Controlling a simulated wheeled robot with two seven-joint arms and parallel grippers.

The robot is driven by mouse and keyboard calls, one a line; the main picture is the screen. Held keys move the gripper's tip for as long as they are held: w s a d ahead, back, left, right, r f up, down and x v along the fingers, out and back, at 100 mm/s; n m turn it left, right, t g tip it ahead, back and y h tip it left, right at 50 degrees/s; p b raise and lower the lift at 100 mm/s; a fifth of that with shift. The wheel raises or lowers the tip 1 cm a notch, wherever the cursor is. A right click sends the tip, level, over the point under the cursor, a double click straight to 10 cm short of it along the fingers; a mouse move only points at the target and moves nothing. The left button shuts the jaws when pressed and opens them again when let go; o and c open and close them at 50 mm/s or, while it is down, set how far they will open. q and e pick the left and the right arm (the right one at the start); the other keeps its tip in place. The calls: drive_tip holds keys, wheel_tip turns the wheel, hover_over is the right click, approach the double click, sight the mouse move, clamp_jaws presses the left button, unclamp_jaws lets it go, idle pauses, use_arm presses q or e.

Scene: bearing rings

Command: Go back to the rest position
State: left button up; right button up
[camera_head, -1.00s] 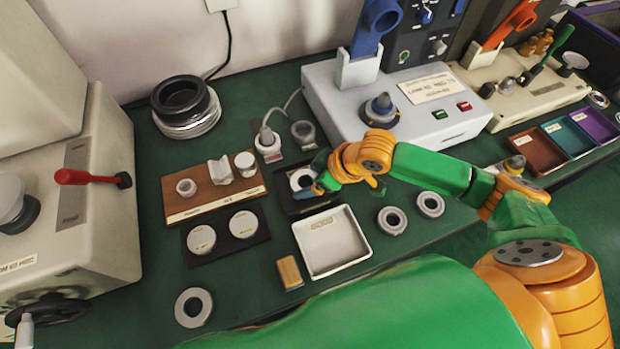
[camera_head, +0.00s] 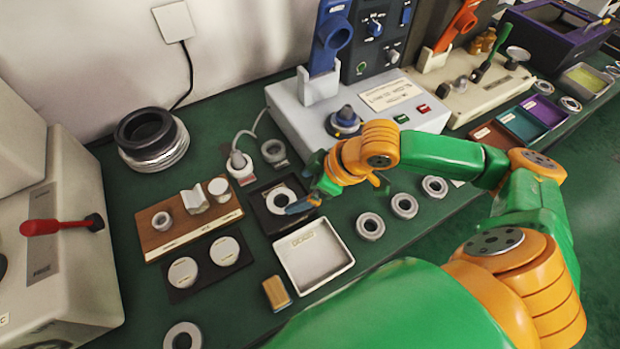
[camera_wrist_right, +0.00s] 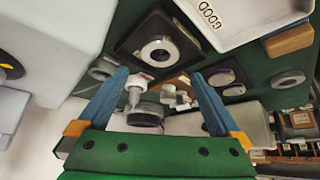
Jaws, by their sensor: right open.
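My right gripper (camera_head: 305,198) is open and empty, with blue fingers. In the head view it hangs above the right side of a black square fixture (camera_head: 258,213) on the bench. A grey metal ring (camera_head: 281,200) lies in that fixture, partly hidden by a finger. In the right wrist view the open fingers (camera_wrist_right: 160,80) stand apart with nothing between them, and the ring (camera_wrist_right: 158,50) in its fixture shows beyond, clear of them. My left gripper is in neither view.
A white tray (camera_head: 334,275) lies in front of the fixture. Three loose rings (camera_head: 404,206) lie to its right. A wooden block (camera_head: 148,238) with small parts stands left. A grey instrument box (camera_head: 286,110) stands behind the gripper. A red-handled machine (camera_head: 90,290) is at the left.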

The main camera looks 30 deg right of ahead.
drive_tip(key=v, duration=0.4)
drive_tip(key=shift+s+r, duration=0.1)
